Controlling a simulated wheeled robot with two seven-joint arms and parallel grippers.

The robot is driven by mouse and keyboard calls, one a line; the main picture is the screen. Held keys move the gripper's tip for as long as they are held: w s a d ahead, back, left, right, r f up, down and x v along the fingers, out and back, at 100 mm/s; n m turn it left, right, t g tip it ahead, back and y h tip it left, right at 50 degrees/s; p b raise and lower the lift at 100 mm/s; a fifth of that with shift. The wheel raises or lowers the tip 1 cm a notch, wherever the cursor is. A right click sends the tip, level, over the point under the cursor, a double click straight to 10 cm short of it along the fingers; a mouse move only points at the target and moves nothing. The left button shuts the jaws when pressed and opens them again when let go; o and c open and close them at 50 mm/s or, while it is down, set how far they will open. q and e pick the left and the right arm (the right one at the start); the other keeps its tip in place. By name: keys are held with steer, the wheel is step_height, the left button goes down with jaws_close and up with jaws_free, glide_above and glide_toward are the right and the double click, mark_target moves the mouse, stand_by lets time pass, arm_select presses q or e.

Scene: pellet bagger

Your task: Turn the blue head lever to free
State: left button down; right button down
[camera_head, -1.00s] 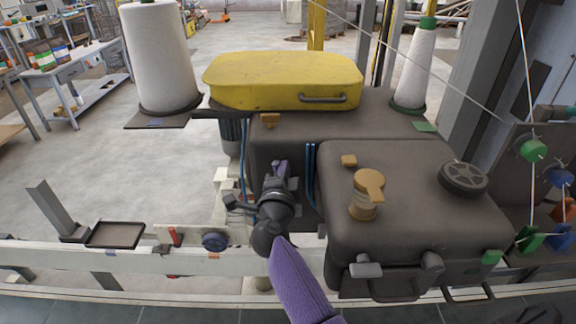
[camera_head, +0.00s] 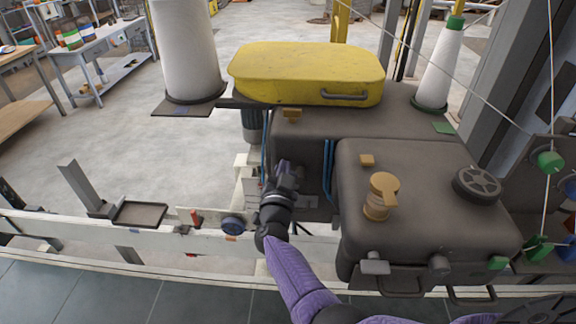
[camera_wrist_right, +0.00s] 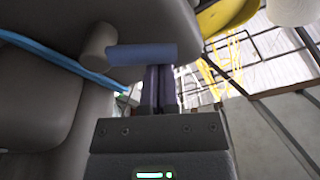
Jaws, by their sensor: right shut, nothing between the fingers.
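The blue head lever (camera_wrist_right: 142,54) shows in the right wrist view as a short bar running sideways from a round grey-brown hub (camera_wrist_right: 98,46) on the machine head. My right gripper (camera_wrist_right: 158,75) is shut with nothing between its fingers. Its fingertips are right at the underside of the lever, near its middle; I cannot tell whether they touch. In the head view my right gripper (camera_head: 288,168) is low against the left side of the machine, and I cannot make out the lever there. My left gripper is not in view.
The brown machine housing (camera_head: 420,225) carries a tan lever (camera_head: 381,196) and a black handwheel (camera_head: 477,184). A yellow cover (camera_head: 305,72) lies behind, between thread cones. Blue tubes (camera_wrist_right: 55,56) run beside the hub. A white rail (camera_head: 90,228) crosses in front with a small tray (camera_head: 140,214).

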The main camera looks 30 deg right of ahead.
steer(key=shift+w+a+f+n, duration=0.1)
steer(key=shift+a+f+n, duration=0.1)
steer(key=shift+n, duration=0.4)
steer(key=shift+f, duration=0.1)
